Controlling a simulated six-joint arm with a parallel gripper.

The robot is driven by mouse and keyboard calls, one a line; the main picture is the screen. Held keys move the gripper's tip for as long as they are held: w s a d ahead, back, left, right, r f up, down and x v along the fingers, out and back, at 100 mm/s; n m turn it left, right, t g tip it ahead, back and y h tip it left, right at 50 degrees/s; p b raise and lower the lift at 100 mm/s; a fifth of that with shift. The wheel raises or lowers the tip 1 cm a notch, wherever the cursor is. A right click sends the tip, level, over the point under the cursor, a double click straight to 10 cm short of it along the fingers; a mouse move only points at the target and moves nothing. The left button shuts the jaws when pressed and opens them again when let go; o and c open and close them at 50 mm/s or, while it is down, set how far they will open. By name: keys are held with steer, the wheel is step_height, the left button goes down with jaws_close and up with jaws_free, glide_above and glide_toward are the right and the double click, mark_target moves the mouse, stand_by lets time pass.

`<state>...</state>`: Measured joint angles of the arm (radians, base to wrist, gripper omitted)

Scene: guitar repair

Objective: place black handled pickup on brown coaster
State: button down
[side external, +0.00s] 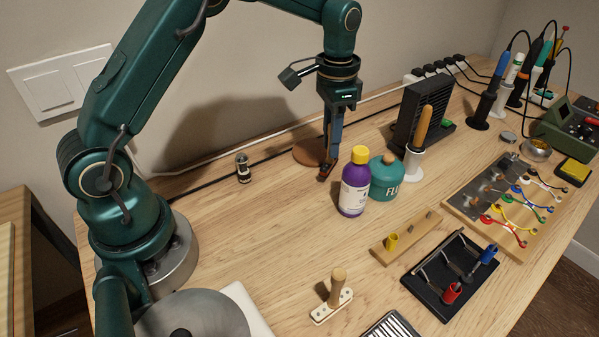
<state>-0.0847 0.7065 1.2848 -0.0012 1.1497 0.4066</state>
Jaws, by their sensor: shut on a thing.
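The brown coaster (305,152) is a round disc lying flat on the wooden table behind the middle. My gripper (326,170) points down at the coaster's front right edge, in front of it in this view. It is shut on a small dark piece, apparently the black handled pickup (322,178). The fingers hide much of this piece. It shows just in front of the coaster's near right side; I cannot tell whether it is over the coaster, touching it or above the table.
A purple bottle with a yellow cap (355,185) and a teal flux jar (386,182) stand close to the right. A dark fan box (424,115) is behind them. A small metal item (243,168) stands left of the coaster. A wooden-handled white pickup (335,302) sits in front.

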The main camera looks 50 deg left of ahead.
steer(key=shift+w+r, duration=0.1)
steer(key=shift+r, duration=0.75)
steer(key=s+a+r, duration=0.6)
steer(key=a+r, duration=0.1)
steer(key=a, duration=0.3)
steer(key=m, duration=0.5)
glide_above(303, 155)
steer(key=shift+f, duration=4.9)
steer(key=c, duration=0.8)
jaws_free()
steer(key=shift+f, duration=0.15)
